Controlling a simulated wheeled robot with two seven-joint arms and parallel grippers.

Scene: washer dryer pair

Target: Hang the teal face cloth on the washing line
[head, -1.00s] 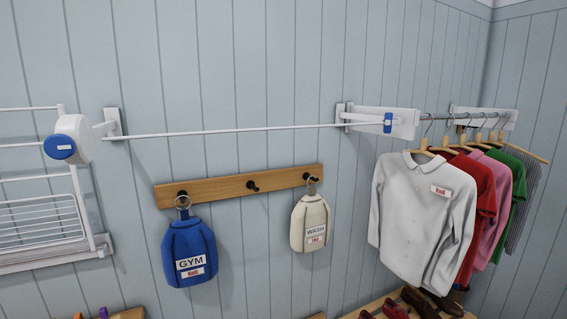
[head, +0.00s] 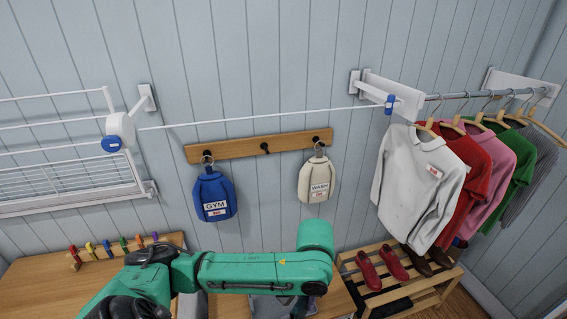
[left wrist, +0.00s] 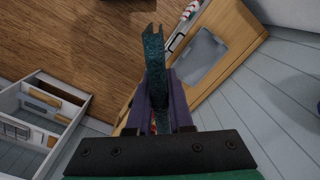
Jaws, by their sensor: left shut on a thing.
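The teal face cloth (left wrist: 152,55) shows in the left wrist view as a narrow folded strip. My left gripper (left wrist: 155,92) is shut on it, with the cloth sticking out beyond the fingers. In the head view my green left arm crosses the bottom, and I cannot make out its fingertips or the cloth. The washing line (head: 260,117) is a thin white cord stretched along the wall from a round white reel (head: 121,130) to a white bracket (head: 390,93) on the right. It is bare. My right gripper is not in view.
A wooden peg rail (head: 262,147) below the line holds a blue GYM bag (head: 214,195) and a cream WASH bag (head: 318,181). Shirts (head: 418,185) hang on a rail at right. A wall rack (head: 65,180) is at left. Coloured pegs (head: 108,247) stand on a wooden top.

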